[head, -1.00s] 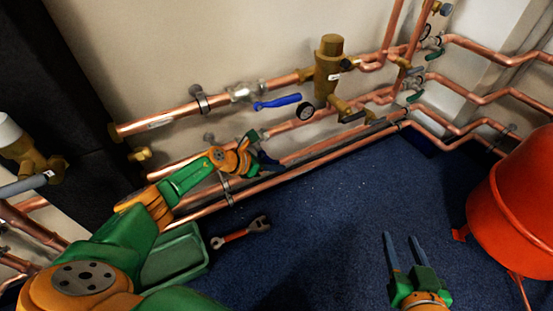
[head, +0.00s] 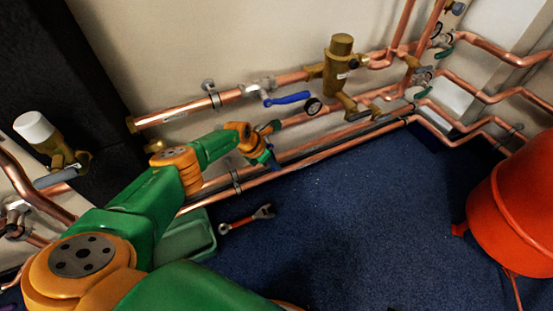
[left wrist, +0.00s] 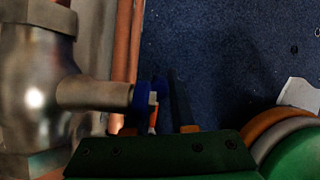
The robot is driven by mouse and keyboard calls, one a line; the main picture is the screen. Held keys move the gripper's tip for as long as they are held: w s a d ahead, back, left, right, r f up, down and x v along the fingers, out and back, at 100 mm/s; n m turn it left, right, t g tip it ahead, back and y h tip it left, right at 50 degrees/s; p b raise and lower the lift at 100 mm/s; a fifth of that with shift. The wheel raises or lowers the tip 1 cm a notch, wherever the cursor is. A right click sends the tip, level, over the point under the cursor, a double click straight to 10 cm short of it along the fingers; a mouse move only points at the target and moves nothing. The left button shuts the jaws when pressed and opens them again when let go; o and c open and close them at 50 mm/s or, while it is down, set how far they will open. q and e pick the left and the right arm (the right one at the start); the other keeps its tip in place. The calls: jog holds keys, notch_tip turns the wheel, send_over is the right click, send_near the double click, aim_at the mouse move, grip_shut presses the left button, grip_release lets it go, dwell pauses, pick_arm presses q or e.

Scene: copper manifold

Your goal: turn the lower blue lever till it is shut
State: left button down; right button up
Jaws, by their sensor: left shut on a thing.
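The lower blue lever (left wrist: 143,94) sits on the end of a stem from a metal valve body (left wrist: 35,80) in the left wrist view. My left gripper (head: 270,157) is shut on this lever, with one dark finger along its right side and the other mostly hidden. In the head view my gripper and wrist cover most of the lower valve, so the lever's exact angle is hard to tell. The upper blue lever (head: 288,98) is on the higher copper pipe and is untouched. My right gripper is out of view.
Copper pipes (head: 185,112) run along the wall beside my left arm. A wrench (head: 246,219) and green tray (head: 190,238) lie on the blue floor.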

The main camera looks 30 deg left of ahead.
pick_arm(q)
jog(key=shift+s+a+f+g+y, duration=0.1)
jog(key=shift+s+a+g+y, duration=0.25)
jog(key=shift+g, duration=0.25)
jog(key=c, duration=0.8)
grip_release()
jog(key=shift+s, duration=0.1)
jog(key=shift+o, duration=0.2)
